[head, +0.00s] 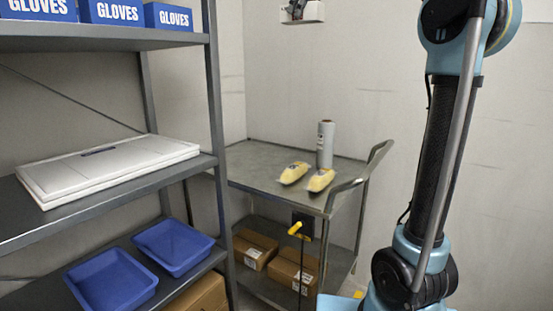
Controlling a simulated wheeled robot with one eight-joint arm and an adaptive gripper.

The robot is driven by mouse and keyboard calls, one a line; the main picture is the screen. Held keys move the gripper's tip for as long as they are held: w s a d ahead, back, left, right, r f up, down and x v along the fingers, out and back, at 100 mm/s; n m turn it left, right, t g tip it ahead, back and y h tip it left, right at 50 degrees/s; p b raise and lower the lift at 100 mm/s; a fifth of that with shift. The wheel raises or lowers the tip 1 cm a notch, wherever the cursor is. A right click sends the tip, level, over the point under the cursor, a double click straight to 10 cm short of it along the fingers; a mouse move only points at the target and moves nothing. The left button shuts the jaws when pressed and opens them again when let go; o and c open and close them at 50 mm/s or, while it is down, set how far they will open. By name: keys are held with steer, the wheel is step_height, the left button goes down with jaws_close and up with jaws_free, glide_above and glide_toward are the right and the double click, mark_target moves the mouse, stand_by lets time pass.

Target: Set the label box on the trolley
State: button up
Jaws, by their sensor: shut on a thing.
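The trolley (244,175) is a grey metal cart with two shelves and a tubular handle on its right. It stands against the back wall, right of the shelving. Its top shelf holds two yellow packs (293,173) and a grey-white cylinder (325,144). Its lower shelf holds brown cartons (291,277) with white labels. I cannot pick out the label box for certain in the head view. My arm stands upright at the right, in front of the wall. My gripper is outside this view, so what it holds is hidden.
A grey shelf rack (214,90) fills the left. It holds blue glove boxes (112,11), a stack of white panels (108,168) and blue trays (174,246). A black-and-yellow device (302,227) hangs at the trolley's front. The trolley top's left part is bare.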

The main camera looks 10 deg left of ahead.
steer(key=w+d+x, duration=0.1)
steer(key=w+x, duration=0.2)
steer(key=x, duration=1.1)
steer(key=w+d+x, duration=0.1)
steer(key=w+x, duration=0.1)
steer(key=x, duration=1.2)
steer(key=s+a+f, duration=0.1)
steer(key=f, duration=0.8)
steer(key=a+f, duration=0.1)
steer(key=f, duration=0.8)
steer(key=s+a+f, duration=0.1)
steer(key=a+f, duration=0.1)
steer(key=f, duration=0.7)
steer(key=shift+s+f, duration=0.35)
steer(key=shift+f, duration=2.4)
steer(key=o, duration=1.3)
steer(key=shift+f, duration=0.1)
